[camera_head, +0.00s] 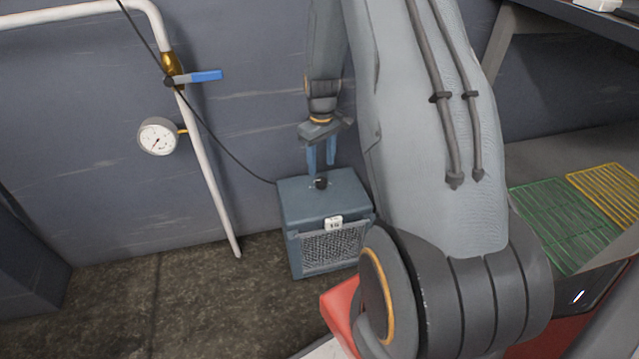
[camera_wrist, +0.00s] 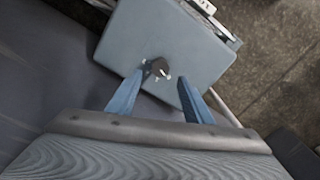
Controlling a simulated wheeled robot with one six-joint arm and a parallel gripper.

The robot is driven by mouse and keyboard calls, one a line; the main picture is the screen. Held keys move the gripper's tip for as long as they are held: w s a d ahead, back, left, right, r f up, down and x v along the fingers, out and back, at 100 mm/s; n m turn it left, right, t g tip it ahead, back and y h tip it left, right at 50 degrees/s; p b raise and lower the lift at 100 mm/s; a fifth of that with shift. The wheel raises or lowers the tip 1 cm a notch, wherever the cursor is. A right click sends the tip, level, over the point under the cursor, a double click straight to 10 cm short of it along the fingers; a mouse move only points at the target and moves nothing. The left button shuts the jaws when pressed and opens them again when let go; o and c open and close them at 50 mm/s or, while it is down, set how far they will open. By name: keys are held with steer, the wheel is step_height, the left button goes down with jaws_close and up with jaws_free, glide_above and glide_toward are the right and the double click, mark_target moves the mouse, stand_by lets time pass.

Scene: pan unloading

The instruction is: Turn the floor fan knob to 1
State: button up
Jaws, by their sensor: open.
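A blue-grey box-shaped floor fan (camera_head: 300,211) with a front grille stands on the floor against the wall. Its small black knob (camera_head: 321,183) sits on the top face. My gripper (camera_head: 321,172) points down over the fan top, just above or beside the knob. In the wrist view, the knob (camera_wrist: 158,67) lies between and slightly beyond the blue fingers of my gripper, nearer the left finger. The fingers are apart and empty. White marks around the knob are too small to read. The fan top (camera_wrist: 188,40) also fills the middle of the wrist view.
A white pipe (camera_head: 207,170) with a blue-handled valve (camera_head: 206,76) and a round gauge (camera_head: 157,136) runs along the wall at left. A black cable (camera_head: 222,146) reaches the fan. Green and yellow racks (camera_head: 567,222) lie at right. Floor is clear at left.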

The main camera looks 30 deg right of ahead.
mark_target(321, 181)
step_height(321, 181, down, 7)
steer(key=shift+f+b, duration=0.2)
steer(key=shift+b, duration=0.7)
steer(key=c, duration=1.1)
steer(key=shift+o, duration=0.2)
steer(key=m+p, duration=0.3)
steer(key=shift+r+m, duration=0.15)
steer(key=shift+m, duration=0.15)
steer(key=m+p, duration=0.2)
steer(key=m, duration=0.3)
steer(key=shift+p, duration=0.35)
